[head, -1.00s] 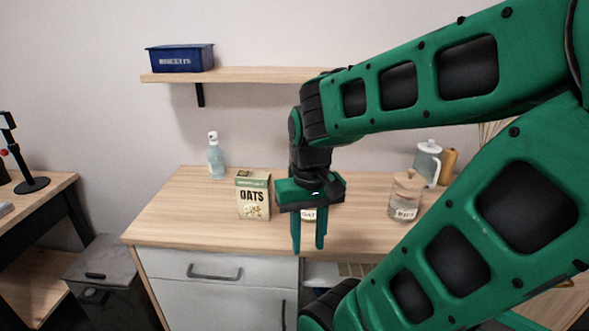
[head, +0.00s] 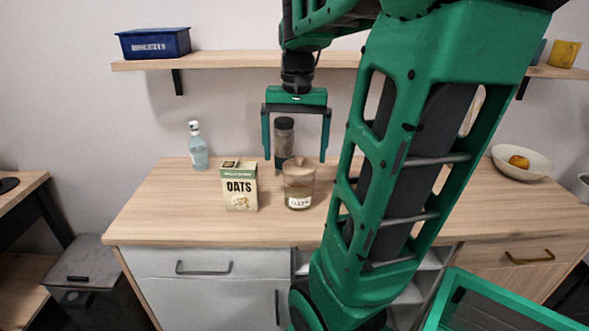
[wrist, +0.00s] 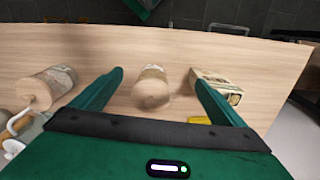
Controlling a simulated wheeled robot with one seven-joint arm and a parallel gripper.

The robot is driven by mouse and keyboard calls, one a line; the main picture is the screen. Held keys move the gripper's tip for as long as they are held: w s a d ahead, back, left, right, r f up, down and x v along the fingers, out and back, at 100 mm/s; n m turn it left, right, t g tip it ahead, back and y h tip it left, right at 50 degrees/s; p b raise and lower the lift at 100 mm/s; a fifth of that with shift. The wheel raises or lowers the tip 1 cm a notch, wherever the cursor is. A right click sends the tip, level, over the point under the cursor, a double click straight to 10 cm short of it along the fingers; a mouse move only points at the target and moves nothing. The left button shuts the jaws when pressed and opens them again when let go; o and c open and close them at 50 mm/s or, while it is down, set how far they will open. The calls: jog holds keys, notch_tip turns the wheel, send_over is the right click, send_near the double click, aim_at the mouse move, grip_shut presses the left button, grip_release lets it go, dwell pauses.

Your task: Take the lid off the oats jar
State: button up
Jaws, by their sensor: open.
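The oats jar (head: 299,193) is a clear jar labelled OATS, upright on the wooden counter. Its round wooden lid (head: 299,166) is on top. My gripper (head: 295,159) is open and empty, fingers pointing down, above the jar in the head view. In the wrist view the jar (wrist: 153,73) and its lid (wrist: 151,100) show between the two fingers (wrist: 156,72), apart from both. A carton also labelled OATS (head: 239,188) stands left of the jar; in the wrist view it appears behind the right finger.
A dark-capped jar (head: 284,138) stands behind the oats jar. A spray bottle (head: 198,150) is at the back left, a bowl (head: 522,162) at the right. A shelf (head: 225,60) runs above. Another lidded jar (wrist: 50,87) shows in the wrist view. The counter's front left is clear.

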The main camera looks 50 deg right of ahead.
jog(key=m, duration=0.2)
send_near(299, 157)
jog(key=shift+s+a+f, duration=0.1)
jog(key=shift+a, duration=0.3)
jog(key=shift+d+f, duration=0.1)
jog(key=shift+d, duration=0.1)
notch_tip(299, 157, down, 10)
jog(key=shift+f, duration=0.1)
jog(key=c, duration=1.1)
